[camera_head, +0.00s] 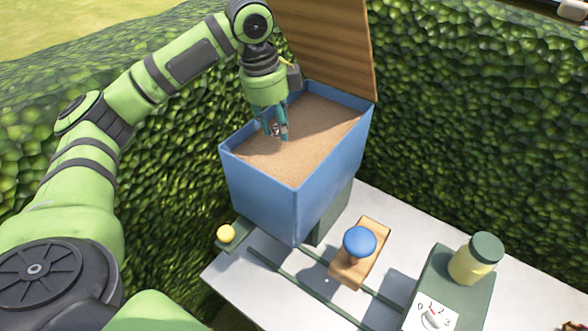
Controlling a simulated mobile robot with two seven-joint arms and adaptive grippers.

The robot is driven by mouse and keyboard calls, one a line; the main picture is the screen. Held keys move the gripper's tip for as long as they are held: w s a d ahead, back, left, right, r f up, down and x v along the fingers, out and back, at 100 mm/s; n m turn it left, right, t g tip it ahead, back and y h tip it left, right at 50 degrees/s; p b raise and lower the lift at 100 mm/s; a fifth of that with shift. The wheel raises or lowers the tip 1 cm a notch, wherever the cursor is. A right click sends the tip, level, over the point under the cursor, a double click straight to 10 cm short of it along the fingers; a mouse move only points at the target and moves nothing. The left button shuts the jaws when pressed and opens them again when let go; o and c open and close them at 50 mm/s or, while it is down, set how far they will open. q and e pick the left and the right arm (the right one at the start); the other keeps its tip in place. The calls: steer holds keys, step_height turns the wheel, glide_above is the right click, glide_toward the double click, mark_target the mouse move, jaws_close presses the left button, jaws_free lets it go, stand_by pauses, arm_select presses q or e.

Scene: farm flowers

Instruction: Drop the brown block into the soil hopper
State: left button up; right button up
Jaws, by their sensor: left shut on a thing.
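The soil hopper (265,195) is a blue open-topped box filled with light brown soil. Its wooden lid (335,40) stands raised at the back. My left gripper (278,133) points down over the soil inside the hopper's rim, toward its left side. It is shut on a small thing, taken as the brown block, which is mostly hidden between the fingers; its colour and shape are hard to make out. I cannot tell whether the fingertips touch the soil. My right gripper is not in view.
A pale table (290,288) carries green rails and a wooden piece with a blue knob (360,243). A yellow ball (226,233) sits at the hopper's left foot. At right are a yellow jar with green lid (476,260) and a numbered dial (433,316). Hedges (470,120) surround the table.

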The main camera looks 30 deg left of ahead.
arm_select(q)
steer(key=shift+s, duration=0.1)
steer(key=o, duration=1)
steer(key=shift+r, duration=0.4)
steer(key=r, duration=0.3)
steer(key=s+r, duration=0.1)
steer(key=r, duration=0.3)
steer(key=a+r, duration=0.1)
steer(key=r, duration=0.3)
steer(key=shift+s+a, duration=0.1)
steer(key=shift+s, duration=0.25)
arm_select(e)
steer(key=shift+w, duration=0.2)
